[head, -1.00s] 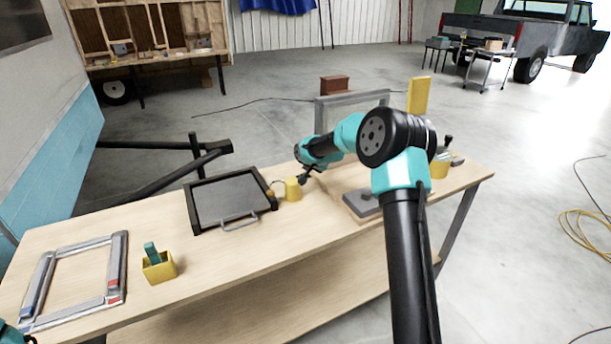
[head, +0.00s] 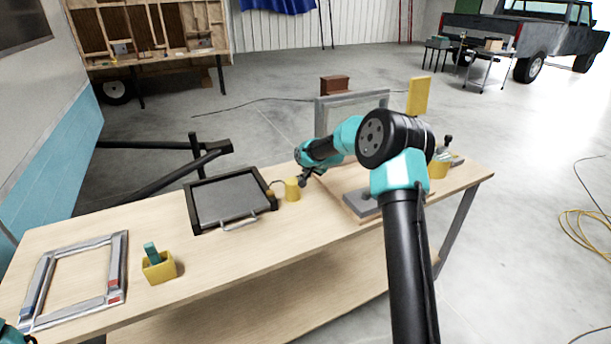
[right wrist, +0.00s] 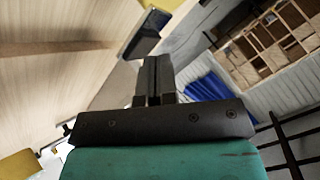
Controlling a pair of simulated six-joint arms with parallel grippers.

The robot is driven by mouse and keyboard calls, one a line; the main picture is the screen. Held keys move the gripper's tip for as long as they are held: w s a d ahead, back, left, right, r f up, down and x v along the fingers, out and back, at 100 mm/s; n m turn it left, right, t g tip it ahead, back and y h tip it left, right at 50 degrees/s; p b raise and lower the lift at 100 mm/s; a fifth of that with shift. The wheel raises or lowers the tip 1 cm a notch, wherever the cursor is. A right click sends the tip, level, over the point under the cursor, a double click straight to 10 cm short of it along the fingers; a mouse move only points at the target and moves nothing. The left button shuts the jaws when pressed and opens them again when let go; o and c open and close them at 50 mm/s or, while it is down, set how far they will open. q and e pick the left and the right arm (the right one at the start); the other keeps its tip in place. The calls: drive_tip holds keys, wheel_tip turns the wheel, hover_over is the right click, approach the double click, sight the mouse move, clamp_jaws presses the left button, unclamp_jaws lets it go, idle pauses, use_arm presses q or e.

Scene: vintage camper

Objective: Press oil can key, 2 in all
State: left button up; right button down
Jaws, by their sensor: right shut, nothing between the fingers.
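The oil can appears to be the small yellow can (head: 292,190) with a thin curved spout, upright on the workbench right of the dark tray. My right gripper (head: 302,182) is at the can's top right edge in the head view. Whether it touches the can or its key cannot be told, and the key itself is not clear. In the right wrist view the right gripper's fingers (right wrist: 154,80) are closed together with nothing between them. A yellow shape (right wrist: 18,166) shows at that view's lower left, too cropped to identify. My left gripper is out of view.
The dark tray (head: 191,206) with a handle lies on the workbench (head: 220,262). A grey frame (head: 70,244) and a yellow box (head: 160,272) are at the left. A grey block (head: 360,203) lies under my right arm. Another yellow container (head: 439,169) stands at the right end.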

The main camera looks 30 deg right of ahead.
drive_tip(key=shift+f, duration=0.65)
idle(0.8)
drive_tip(key=shift+r, duration=1.1)
drive_tip(key=shift+r, duration=2.6)
